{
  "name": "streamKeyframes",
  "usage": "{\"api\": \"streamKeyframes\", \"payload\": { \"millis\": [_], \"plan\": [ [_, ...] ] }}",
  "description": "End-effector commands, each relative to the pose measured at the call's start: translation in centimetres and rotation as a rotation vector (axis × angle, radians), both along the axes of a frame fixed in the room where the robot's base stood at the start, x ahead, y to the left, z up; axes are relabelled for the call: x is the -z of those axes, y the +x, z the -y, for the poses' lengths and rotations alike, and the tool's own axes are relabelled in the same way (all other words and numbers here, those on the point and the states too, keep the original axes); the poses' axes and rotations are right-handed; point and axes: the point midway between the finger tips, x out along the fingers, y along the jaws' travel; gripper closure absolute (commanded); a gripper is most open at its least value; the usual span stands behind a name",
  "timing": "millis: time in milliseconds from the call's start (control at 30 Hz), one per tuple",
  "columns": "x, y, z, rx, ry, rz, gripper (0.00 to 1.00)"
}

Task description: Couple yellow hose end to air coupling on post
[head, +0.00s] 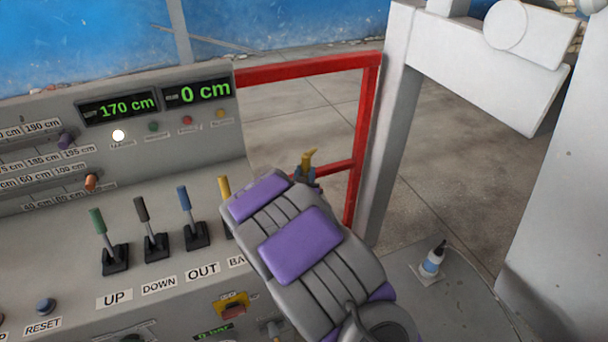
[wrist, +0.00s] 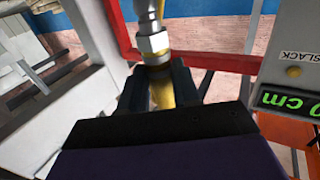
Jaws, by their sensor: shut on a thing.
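My gripper (wrist: 161,90) is shut on the yellow hose end (wrist: 162,97), whose yellow body shows between the dark fingers in the wrist view. A silver metal fitting (wrist: 152,45) with a brass-coloured part sticks out beyond the fingertips, to the top edge. In the head view my gripper (head: 307,175) is small beyond my grey and purple arm, with a yellow piece (head: 309,158) rising from it. I cannot make out the air coupling for certain, nor whether the fitting touches it. The rest of the hose is hidden.
A control panel with a row of levers (head: 153,238) and green displays (head: 118,107) fills the left. A red frame (head: 365,125) stands just beyond my gripper, beside a grey-white post (head: 400,130).

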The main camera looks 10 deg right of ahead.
Motion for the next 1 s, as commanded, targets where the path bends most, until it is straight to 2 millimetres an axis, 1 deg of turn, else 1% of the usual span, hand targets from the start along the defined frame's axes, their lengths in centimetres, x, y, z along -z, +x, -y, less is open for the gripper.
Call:
{"api": "streamKeyframes", "payload": {
  "millis": [667,1000],
  "plan": [
    [0.0,0.03,-0.08,-0.001,0.0,0.001,1.0],
    [0.71,0.02,-0.07,-0.001,0.0,0.0,1.0]
  ]
}}
